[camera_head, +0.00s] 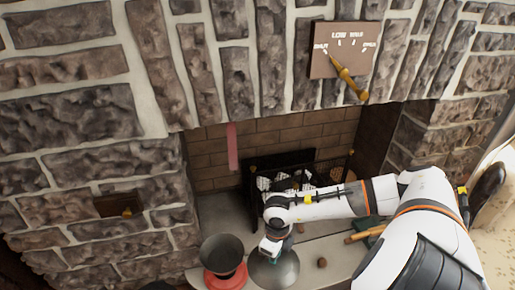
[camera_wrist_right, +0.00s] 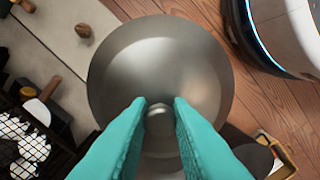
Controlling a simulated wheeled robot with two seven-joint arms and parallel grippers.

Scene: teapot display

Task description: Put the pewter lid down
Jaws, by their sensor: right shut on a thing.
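The pewter lid (camera_head: 284,270) is a round grey metal disc with a knob. It is at the bottom middle of the head view, over the front edge of the pale hearth. My right gripper (camera_head: 272,244) is above it. In the right wrist view the lid (camera_wrist_right: 160,55) fills the middle, and the teal fingers of my right gripper (camera_wrist_right: 160,108) are shut on its knob. I cannot tell whether the lid touches the hearth. My left gripper is not in view.
A dark bowl-shaped vessel (camera_head: 222,251) with a red base stands just left of the lid. A small brown object (camera_head: 322,262) lies on the hearth to the right. The black fire grate (camera_head: 300,172) is behind. Wooden floor (camera_wrist_right: 275,105) shows beyond the hearth edge.

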